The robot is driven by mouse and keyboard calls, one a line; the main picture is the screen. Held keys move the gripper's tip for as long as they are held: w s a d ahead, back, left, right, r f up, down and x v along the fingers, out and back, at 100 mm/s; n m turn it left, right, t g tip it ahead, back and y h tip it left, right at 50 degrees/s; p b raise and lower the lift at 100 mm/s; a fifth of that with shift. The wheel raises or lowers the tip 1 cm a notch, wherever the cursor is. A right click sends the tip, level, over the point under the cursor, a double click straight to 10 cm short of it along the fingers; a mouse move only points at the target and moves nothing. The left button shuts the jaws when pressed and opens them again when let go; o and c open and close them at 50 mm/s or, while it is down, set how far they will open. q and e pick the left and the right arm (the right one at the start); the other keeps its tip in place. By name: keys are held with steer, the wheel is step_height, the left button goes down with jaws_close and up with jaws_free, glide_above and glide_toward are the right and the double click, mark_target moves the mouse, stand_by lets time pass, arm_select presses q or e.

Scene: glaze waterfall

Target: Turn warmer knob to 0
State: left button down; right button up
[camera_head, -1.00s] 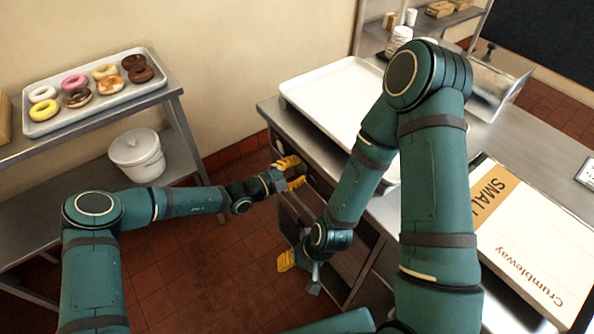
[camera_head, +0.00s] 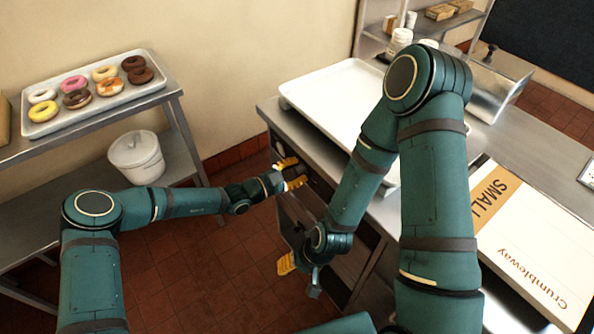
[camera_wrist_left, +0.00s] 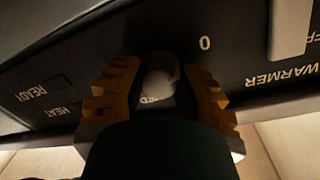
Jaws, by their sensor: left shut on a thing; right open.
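The warmer knob (camera_wrist_left: 160,75) is a small rounded knob on a dark control panel, seen in the left wrist view. My left gripper (camera_wrist_left: 160,92) has its orange fingers on both sides of it and is shut on it. A "0" mark (camera_wrist_left: 205,43) is to the right of the knob, and the word WARMER (camera_wrist_left: 280,77) is further right. In the head view my left gripper (camera_head: 290,174) is at the front of the steel counter; the knob is hard to make out there. My right gripper (camera_head: 298,272) is lower, open and empty in front of the counter.
A white tray (camera_head: 335,90) and a Crumbleway box (camera_head: 535,255) lie on the counter. A tray of donuts (camera_head: 135,97) stands on the left shelf above a white bucket (camera_head: 136,157). A pale upright bar (camera_wrist_left: 290,28) is on the panel. Tiled floor is open between the counters.

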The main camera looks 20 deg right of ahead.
arm_select(q)
steer(key=shift+r, duration=0.1)
steer(key=c, duration=0.6)
jaws_free()
steer(key=shift+d, duration=0.1)
steer(key=v, duration=1.2)
